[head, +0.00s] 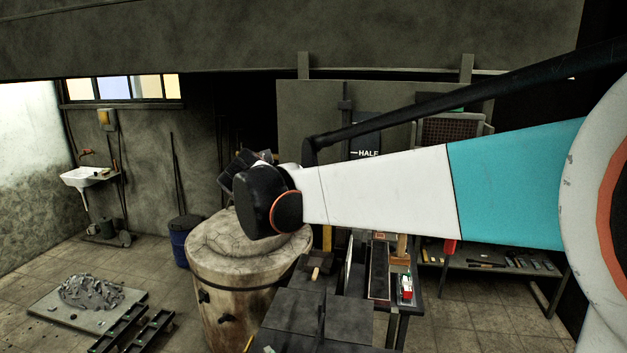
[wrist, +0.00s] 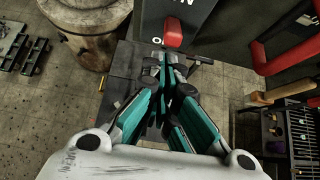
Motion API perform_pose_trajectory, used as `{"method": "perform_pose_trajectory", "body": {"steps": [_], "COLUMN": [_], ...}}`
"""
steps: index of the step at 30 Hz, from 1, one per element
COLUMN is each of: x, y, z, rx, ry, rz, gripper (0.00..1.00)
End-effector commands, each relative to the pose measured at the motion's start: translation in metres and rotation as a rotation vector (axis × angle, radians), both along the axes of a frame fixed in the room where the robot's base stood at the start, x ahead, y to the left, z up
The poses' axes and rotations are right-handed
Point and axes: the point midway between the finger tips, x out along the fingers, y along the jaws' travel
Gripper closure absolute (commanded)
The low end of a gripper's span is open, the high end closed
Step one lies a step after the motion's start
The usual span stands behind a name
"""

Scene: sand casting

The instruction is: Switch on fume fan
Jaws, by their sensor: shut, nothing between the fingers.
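A dark panel (wrist: 195,12) with white lettering, partly cut off, fills the top middle of the wrist view. A red lever or knob (wrist: 173,33) stands out from it beside small white letters. I take this for the fan switch, but its full marking is not readable. My gripper (wrist: 166,72) is shut and empty, with its teal and black fingers just below the red lever in the picture. I cannot tell whether they touch it. In the head view, my arm covers most of the gripper and I cannot make out the red lever.
A round, pale furnace-like drum (head: 228,262) stands below my wrist. A dark bench (head: 300,315) with tools is beside it. A second red handle (wrist: 288,55) is at the right in the wrist view. A shelf with small tools (head: 490,262) stands at the right. Floor is clear at lower right.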

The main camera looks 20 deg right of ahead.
Motion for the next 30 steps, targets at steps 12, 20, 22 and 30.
{"method": "perform_pose_trajectory", "body": {"steps": [12,20,22,30], "x": [-0.002,-0.001,-0.001,-0.002], "y": [0.0,0.0,0.0,0.005], "z": [0.015,0.018,0.018,0.005], "rx": [-0.001,-0.003,-0.004,-0.004], "ry": [-0.002,-0.004,-0.005,-0.005], "rz": [0.001,0.001,0.003,0.003], "gripper": [1.0,1.0,1.0,1.0]}}
